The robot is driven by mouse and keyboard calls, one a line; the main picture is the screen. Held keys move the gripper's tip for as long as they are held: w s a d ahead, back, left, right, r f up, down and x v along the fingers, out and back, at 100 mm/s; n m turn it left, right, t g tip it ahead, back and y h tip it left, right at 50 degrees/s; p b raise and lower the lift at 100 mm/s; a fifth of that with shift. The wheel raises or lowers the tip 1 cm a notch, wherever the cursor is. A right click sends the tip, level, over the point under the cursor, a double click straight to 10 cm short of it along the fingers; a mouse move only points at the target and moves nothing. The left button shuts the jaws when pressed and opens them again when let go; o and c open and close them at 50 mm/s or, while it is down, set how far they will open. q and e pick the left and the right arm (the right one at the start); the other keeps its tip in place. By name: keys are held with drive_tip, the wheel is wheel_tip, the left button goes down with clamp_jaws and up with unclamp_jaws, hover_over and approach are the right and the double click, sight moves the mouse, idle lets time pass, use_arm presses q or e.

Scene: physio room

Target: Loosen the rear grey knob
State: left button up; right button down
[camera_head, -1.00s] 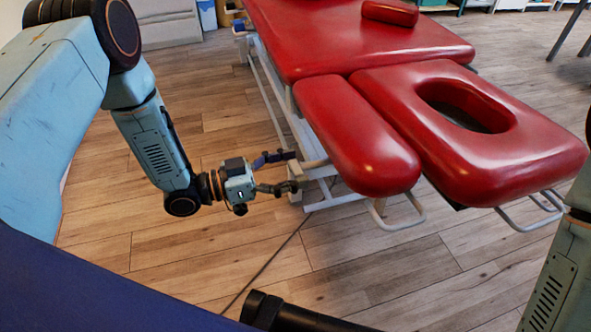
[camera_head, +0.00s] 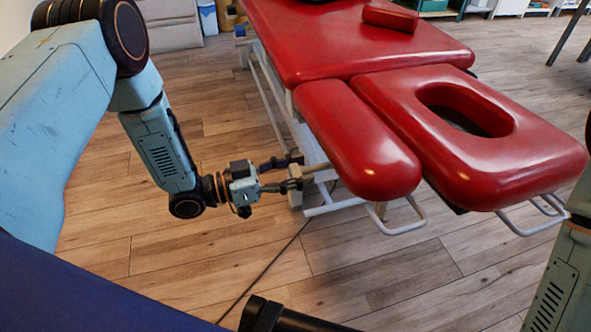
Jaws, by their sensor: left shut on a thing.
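The red treatment table (camera_head: 365,150) stands at the centre and right, on a white metal frame (camera_head: 335,206). My left gripper (camera_head: 297,171) is at the near left side of this frame, below the long red side pad. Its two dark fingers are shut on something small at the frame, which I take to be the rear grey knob. The fingers largely hide the knob, and its turn position cannot be made out. My right arm shows at the right edge, but its gripper is outside the picture.
The side pad (camera_head: 358,140) and the headrest with its oval hole (camera_head: 540,165) overhang the frame near the gripper. Metal loops (camera_head: 400,228) stick out below them. A dark cable (camera_head: 270,262) lies on the wooden floor.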

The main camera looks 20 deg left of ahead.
use_arm(q)
drive_tip(key=shift+c, duration=0.5)
drive_tip(key=shift+n, duration=0.4)
drive_tip(key=n+p, duration=0.1)
drive_tip(key=n, duration=0.2)
drive_tip(key=shift+p, duration=0.35)
drive_tip(key=n+p, duration=0.1)
drive_tip(key=n, duration=0.3)
drive_tip(key=shift+w, duration=0.1)
drive_tip(key=n, duration=0.5)
drive_tip(key=shift+a+f+p, duration=0.1)
drive_tip(key=shift+f+p, duration=0.05)
drive_tip(key=shift+p, duration=0.25)
drive_tip(key=n, duration=0.4)
drive_tip(key=shift+f+n, duration=0.1)
drive_tip(key=shift+n, duration=0.6)
